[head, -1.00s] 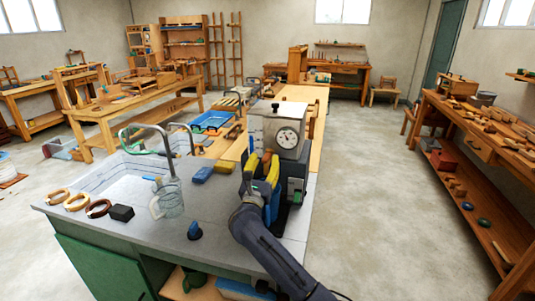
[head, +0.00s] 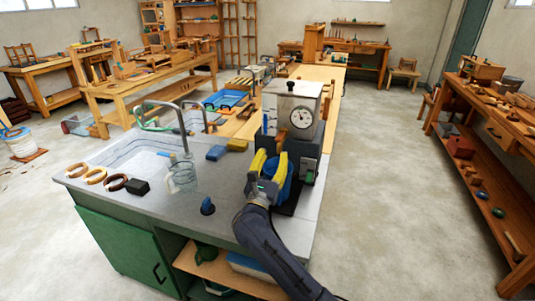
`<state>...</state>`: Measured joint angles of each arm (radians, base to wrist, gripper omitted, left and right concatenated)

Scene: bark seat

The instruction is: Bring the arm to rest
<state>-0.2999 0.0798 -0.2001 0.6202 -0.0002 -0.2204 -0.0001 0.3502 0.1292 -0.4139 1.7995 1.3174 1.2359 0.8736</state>
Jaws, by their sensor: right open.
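My right arm comes in from the bottom right of the head view. Its gripper (head: 264,165), with yellow fingers, is open at the front of a grey machine (head: 291,103) with a round dial. A blue rounded thing (head: 283,188) sits at the machine's base, right beside the fingers and partly hidden by them. I cannot tell whether the fingers touch it. Nothing shows held in the fingers. My left gripper is not in view.
The grey counter (head: 228,225) holds a glass jug (head: 182,177), a small blue-topped thing (head: 208,206), a black block (head: 137,187), several rings (head: 95,176) and a sink with a tap (head: 182,125). The counter's front is fairly clear. A workbench (head: 490,125) stands at right.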

